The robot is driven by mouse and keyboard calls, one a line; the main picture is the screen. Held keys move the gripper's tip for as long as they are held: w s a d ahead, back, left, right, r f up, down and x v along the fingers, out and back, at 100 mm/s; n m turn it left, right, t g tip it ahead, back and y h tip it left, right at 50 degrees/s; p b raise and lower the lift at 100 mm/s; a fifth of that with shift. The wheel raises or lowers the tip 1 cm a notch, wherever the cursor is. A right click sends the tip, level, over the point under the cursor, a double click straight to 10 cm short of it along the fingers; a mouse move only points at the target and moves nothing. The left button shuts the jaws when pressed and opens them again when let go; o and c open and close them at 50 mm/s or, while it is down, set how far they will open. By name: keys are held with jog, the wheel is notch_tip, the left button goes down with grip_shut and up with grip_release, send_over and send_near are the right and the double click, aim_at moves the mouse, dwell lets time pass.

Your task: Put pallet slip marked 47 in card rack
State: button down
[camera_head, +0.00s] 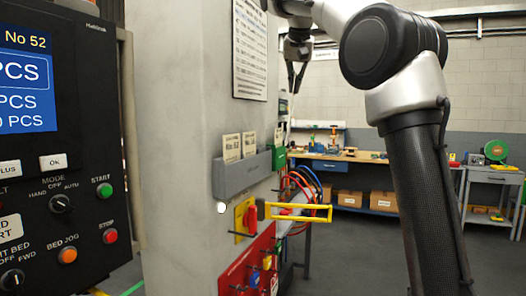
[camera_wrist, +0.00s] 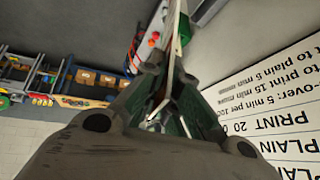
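The grey card rack (camera_head: 244,175) is fixed to the pale machine pillar in the head view. Two cream printed slips, a left one (camera_head: 231,148) and a right one (camera_head: 249,143), stand upright out of it; their numbers are too small to read. My gripper (camera_head: 296,78) is above and to the right of the rack, beside the pillar, pointing down. In the wrist view its fingers (camera_wrist: 170,98) come close together. A thin pale strip shows along them, but I cannot tell whether it is a slip held edge-on. No mark 47 is readable.
A green holder (camera_head: 275,158) sits right of the rack. A yellow handle (camera_head: 300,212) sticks out below, near a red lockout board (camera_head: 248,272). A printed sheet (camera_head: 250,48) hangs above. A control panel (camera_head: 60,150) stands left; a workbench (camera_head: 345,158) is behind.

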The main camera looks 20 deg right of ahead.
jog(key=w+a, duration=0.5)
jog(key=a, duration=0.1)
jog(key=shift+w+a, duration=0.2)
jog(key=shift+a, duration=0.05)
dwell(1.1)
dwell(0.4)
jog(key=shift+f, duration=0.4)
jog(key=shift+s+a+f, duration=0.1)
jog(key=shift+s+f, duration=0.05)
jog(key=shift+f, duration=2.6)
jog(key=shift+r, duration=0.3)
